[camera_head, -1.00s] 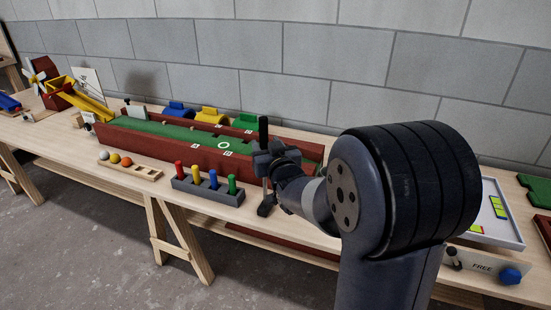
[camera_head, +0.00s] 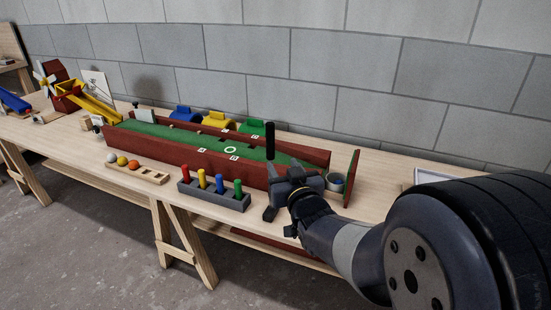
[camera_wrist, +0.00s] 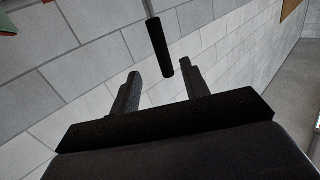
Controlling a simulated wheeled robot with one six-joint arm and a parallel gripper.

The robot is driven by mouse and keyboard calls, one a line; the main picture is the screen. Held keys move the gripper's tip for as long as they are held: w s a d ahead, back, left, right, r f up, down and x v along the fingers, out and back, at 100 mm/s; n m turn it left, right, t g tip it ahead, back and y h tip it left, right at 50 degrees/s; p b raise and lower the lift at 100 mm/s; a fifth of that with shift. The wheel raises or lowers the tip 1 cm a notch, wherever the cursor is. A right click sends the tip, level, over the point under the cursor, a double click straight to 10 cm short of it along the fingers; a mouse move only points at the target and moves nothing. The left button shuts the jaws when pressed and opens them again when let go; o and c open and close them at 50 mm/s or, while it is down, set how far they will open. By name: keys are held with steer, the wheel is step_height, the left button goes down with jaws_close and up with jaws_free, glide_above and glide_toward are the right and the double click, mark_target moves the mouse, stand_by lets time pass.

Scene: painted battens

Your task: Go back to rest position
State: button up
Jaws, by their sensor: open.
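My gripper (camera_head: 282,182) is at the near right end of the red-walled green lane (camera_head: 215,165), in front of its side wall. Its two fingers stand apart in the wrist view (camera_wrist: 161,69), open. A dark upright rod (camera_head: 270,141) shows above my gripper. My arm fills the lower right of the head view.
A grey holder (camera_head: 215,194) with coloured pegs and a wooden ball tray (camera_head: 137,173) stand left of my gripper. A round cup (camera_head: 335,182) and a red panel (camera_head: 351,178) are right. A white tray (camera_head: 427,176) is partly behind my arm. The wall stands behind the bench.

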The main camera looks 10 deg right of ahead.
mark_target(272, 147)
steer(key=w, duration=1.2)
steer(key=shift+a+f, duration=0.2)
steer(key=shift+a, duration=0.15)
steer(key=shift+s, duration=0.15)
steer(key=shift+w+f, duration=0.1)
steer(key=shift+w, duration=0.2)
step_height(272, 147, up, 11)
steer(key=shift+s+f+p, duration=0.1)
steer(key=shift+s+p, duration=0.05)
steer(key=shift+p, duration=1.1)
steer(key=shift+f+p, duration=0.15)
steer(key=shift+p, duration=0.85)
steer(key=shift+a+p, duration=0.1)
steer(key=shift+p, duration=0.7)
steer(key=shift+w+p, duration=0.2)
steer(key=shift+p, duration=0.65)
steer(key=p, duration=0.4)
steer(key=shift+s, duration=0.2)
steer(key=shift+p, duration=0.45)
